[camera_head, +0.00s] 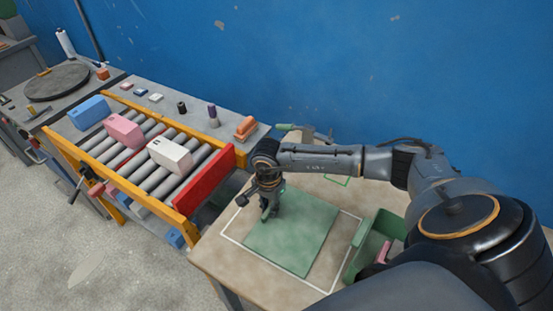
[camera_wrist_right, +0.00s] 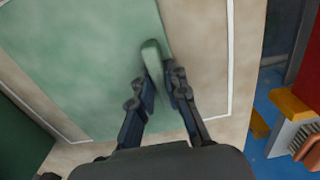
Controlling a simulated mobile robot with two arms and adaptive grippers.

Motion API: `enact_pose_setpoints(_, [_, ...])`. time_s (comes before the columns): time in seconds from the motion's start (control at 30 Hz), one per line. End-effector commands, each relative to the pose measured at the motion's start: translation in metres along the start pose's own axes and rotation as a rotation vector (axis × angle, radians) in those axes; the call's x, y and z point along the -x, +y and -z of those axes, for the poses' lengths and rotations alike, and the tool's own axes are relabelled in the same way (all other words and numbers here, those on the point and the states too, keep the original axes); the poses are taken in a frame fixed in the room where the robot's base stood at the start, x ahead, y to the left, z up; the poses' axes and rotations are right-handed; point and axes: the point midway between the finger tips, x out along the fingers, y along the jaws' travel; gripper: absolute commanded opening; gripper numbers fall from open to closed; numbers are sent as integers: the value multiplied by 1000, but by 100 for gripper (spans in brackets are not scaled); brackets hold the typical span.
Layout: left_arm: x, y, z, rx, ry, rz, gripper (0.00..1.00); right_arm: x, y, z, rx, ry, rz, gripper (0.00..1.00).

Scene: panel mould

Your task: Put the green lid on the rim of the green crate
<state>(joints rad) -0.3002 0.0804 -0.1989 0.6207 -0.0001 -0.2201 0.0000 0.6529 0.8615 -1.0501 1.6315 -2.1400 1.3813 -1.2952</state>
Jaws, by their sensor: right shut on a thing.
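The green lid (camera_head: 305,235) is a flat square panel at the table's middle, inside a white outline. It also fills much of the right wrist view (camera_wrist_right: 90,70). My right gripper (camera_head: 267,213) is at the lid's left edge in the head view. In the wrist view its fingers (camera_wrist_right: 158,83) are shut on the lid's upright green handle (camera_wrist_right: 152,57). I cannot tell whether the lid touches the table. The green crate (camera_head: 359,262) stands to the right of the lid, partly hidden by my right arm, with something pink inside. My left gripper is not in view.
The table (camera_head: 220,262) borders a roller conveyor on the left with a red end board (camera_head: 212,180). Blue (camera_head: 89,112), pink (camera_head: 123,131) and white (camera_head: 169,154) blocks stand on the rollers. A blue wall (camera_head: 330,70) rises behind.

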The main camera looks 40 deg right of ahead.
Motion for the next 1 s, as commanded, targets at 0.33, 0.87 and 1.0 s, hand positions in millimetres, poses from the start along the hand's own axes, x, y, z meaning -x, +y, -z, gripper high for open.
enact_pose_setpoints(0.33, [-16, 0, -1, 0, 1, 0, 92, 46, -7, -17, 7, 0, 8, 0])
enact_pose_setpoints(0.87, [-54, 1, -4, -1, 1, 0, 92, 119, -34, -122, 5, -1, 4, 0])
enact_pose_setpoints(1.0, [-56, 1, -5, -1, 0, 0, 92, 125, -36, -132, 2, 1, 3, 0])
